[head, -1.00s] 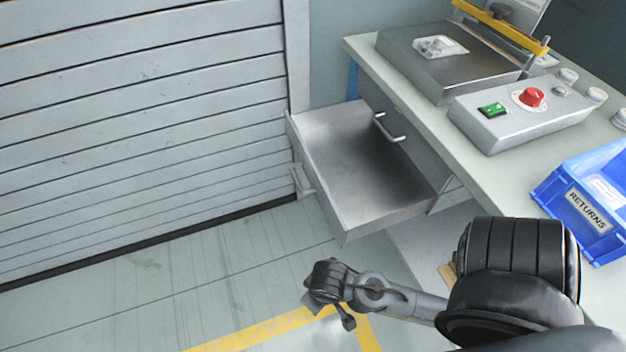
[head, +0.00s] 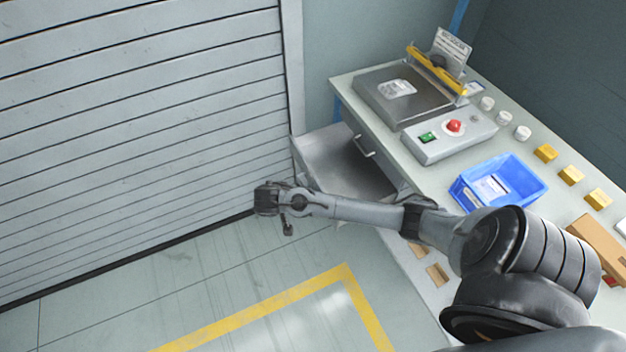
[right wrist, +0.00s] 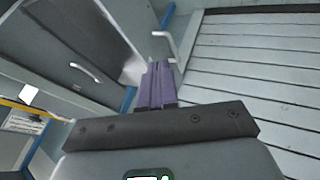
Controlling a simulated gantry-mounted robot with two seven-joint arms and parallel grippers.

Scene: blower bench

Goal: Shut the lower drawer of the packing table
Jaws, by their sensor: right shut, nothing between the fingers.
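The lower drawer (head: 345,150) of the packing table (head: 415,180) stands pulled out, its grey tray partly hidden behind my right arm. The upper drawer with its bar handle (head: 364,147) is closed above it. My right gripper (head: 266,198) is in front of the open drawer's outer end, on the shutter side. In the right wrist view its purple fingers (right wrist: 158,82) are shut and empty. The lower drawer's handle (right wrist: 167,42) shows just beyond the fingertips there; whether they touch I cannot tell. My left gripper is out of view.
A slatted shutter (head: 130,120) stands left of the drawer. On the tabletop are a sealer (head: 405,95), a control box with a red button (head: 454,125), a blue bin (head: 500,182), yellow blocks (head: 571,175) and a cardboard box (head: 600,245). The floor in front is clear.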

